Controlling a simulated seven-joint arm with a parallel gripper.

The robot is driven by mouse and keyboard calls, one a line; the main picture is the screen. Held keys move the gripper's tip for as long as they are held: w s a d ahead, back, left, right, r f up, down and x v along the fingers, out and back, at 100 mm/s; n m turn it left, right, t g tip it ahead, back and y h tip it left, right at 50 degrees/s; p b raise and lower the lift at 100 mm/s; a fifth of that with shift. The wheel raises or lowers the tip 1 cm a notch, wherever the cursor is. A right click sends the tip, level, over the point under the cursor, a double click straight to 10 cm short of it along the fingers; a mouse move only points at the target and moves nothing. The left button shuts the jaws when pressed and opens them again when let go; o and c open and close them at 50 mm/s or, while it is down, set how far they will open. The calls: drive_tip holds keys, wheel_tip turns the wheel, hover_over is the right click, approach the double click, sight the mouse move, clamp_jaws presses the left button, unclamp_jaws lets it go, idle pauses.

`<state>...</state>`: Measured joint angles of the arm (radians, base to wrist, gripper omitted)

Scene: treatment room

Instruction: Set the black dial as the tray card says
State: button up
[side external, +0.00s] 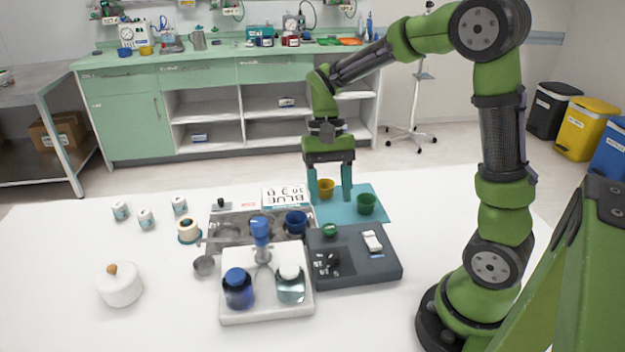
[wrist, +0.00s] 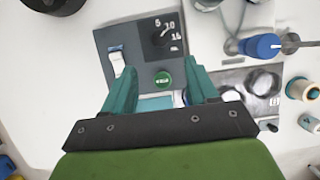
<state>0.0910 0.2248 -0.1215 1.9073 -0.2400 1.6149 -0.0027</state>
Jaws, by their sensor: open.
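The black dial (side external: 327,262) sits on the dark grey control box (side external: 385,268) on the white table. In the wrist view the dial (wrist: 160,39) has printed marks beside it, among them 5, 10 and what looks like 15; its exact setting is unclear. The tray card (side external: 286,196) stands behind the metal tray (side external: 221,238); its top line reads BLUE, and the lower line is hard to read. My gripper (side external: 330,199) is open, pointing down above the far side of the box, apart from the dial. Its fingertips also show in the wrist view (wrist: 160,72).
The box also has a green button (side external: 330,230) and a white switch (side external: 372,241). A yellow cup (side external: 326,188) and green cup (side external: 366,204) stand on the teal mat (side external: 377,191). A blue cup (side external: 296,222) is in the tray. A white stand (side external: 266,313) holds two bottles.

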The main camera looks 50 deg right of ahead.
drive_tip(key=v, duration=0.5)
drive_tip(key=s+a+r+n+t+h, duration=0.1)
drive_tip(key=s+a+r+n+t, duration=0.3)
drive_tip(key=s+t, duration=0.5)
drive_tip(key=a+n+t, duration=0.1)
drive_tip(key=a, duration=0.1)
drive_tip(key=shift+a, duration=0.3)
drive_tip(key=shift+o, duration=0.3)
drive_tip(key=shift+r, duration=0.1)
